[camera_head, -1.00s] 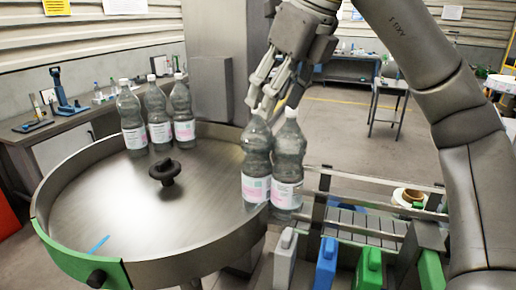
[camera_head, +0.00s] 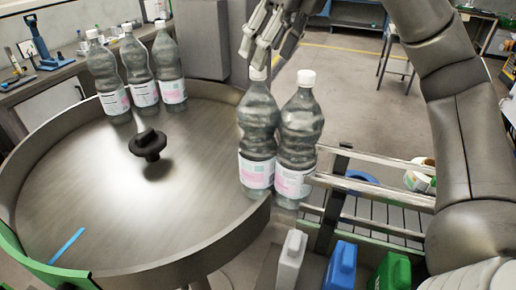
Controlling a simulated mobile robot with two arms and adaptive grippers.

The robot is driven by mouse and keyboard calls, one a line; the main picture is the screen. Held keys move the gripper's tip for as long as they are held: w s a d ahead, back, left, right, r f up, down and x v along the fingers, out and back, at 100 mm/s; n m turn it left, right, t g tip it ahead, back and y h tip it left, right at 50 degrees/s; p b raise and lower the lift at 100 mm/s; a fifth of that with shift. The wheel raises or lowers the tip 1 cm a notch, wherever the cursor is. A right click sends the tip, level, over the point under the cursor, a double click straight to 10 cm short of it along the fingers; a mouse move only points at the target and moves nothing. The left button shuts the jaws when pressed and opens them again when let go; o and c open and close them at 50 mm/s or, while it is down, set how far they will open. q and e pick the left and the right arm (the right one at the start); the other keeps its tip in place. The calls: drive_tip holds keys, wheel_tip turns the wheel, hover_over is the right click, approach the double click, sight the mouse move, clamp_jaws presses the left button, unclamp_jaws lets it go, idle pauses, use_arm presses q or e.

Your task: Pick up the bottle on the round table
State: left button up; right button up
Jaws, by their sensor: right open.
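Two clear bottles with white caps and pink-and-white labels stand side by side at the right rim of the round table (camera_head: 110,235): a left one (camera_head: 257,135) and a right one (camera_head: 298,140). Three similar bottles (camera_head: 139,75) stand together at the table's far left side. My right gripper (camera_head: 262,55) is open, pointing down, with its fingers just above and around the left bottle's cap, which they partly hide. I cannot tell whether they touch it. My left gripper is not in view.
A black knob (camera_head: 149,144) stands at the table's centre. A conveyor with metal rails (camera_head: 375,185) lies to the right. A workbench (camera_head: 40,80) is at the back left.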

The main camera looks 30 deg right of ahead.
sight(259, 74)
drive_tip(key=shift+w+f, duration=0.35)
drive_tip(key=shift+f, duration=0.1)
drive_tip(key=shift+w+d+f, duration=0.15)
drive_tip(key=shift+f, duration=0.3)
drive_tip(key=shift+a+f+p, duration=0.3)
drive_tip(key=shift+p, duration=0.05)
drive_tip(key=p+x, duration=0.1)
drive_tip(key=x, duration=0.2)
drive_tip(key=shift+w+f, duration=0.2)
drive_tip(key=shift+f, duration=0.2)
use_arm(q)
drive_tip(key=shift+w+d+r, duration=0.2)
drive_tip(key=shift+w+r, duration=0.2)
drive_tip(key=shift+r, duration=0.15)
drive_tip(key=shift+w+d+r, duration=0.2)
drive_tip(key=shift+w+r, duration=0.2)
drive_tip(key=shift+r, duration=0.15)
use_arm(e)
drive_tip(key=shift+c, duration=0.4)
